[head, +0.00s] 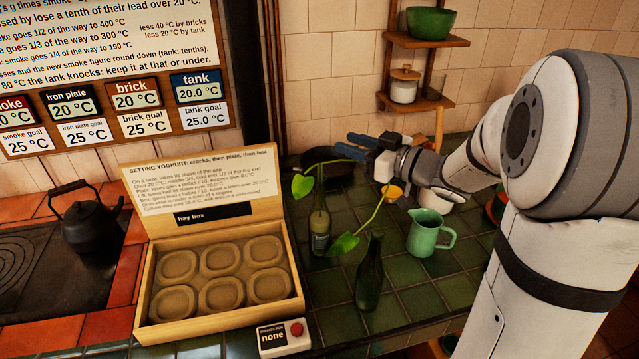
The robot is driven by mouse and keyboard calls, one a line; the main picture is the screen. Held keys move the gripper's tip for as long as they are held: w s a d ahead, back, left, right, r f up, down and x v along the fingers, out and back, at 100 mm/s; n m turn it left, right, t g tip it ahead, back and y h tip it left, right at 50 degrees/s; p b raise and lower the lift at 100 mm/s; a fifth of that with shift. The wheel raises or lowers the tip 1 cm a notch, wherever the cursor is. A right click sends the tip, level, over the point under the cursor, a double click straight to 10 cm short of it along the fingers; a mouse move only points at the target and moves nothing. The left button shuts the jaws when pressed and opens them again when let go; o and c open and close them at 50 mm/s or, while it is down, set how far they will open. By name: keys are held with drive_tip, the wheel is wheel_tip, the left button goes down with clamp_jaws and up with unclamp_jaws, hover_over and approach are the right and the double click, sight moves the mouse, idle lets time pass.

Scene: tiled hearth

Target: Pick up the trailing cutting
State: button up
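A cutting with bright green leaves (303,186) stands in a small labelled bottle (320,238) on the green tiles, right of the hay box. One thin stem arches up and right toward my gripper. I cannot tell whether both stems are one cutting. My gripper (360,146), with dark blue fingers, is above and right of the bottle, apart from the leaves. Its finger gap is too small to judge, and I see nothing held.
A dark green bottle (370,277) and a green jug (430,233) stand close by on the right. A dark pan (333,167) lies behind the cutting. The open hay box (281,310), black kettle (90,226) and a red-button device (284,338) are left and in front.

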drive_tip(key=g+y, duration=0.1)
approach(322, 171)
drive_tip(key=x, duration=0.4)
drive_tip(key=shift+n+y, duration=0.3)
drive_tip(key=shift+n, duration=0.1)
drive_tip(key=p+x, duration=0.1)
drive_tip(key=x, duration=0.5)
drive_tip(key=shift+w+a+f, duration=0.15)
drive_tip(key=shift+w+f, duration=0.05)
drive_tip(key=shift+w, duration=0.15)
drive_tip(key=shift+c, duration=0.2)
clamp_jaws()
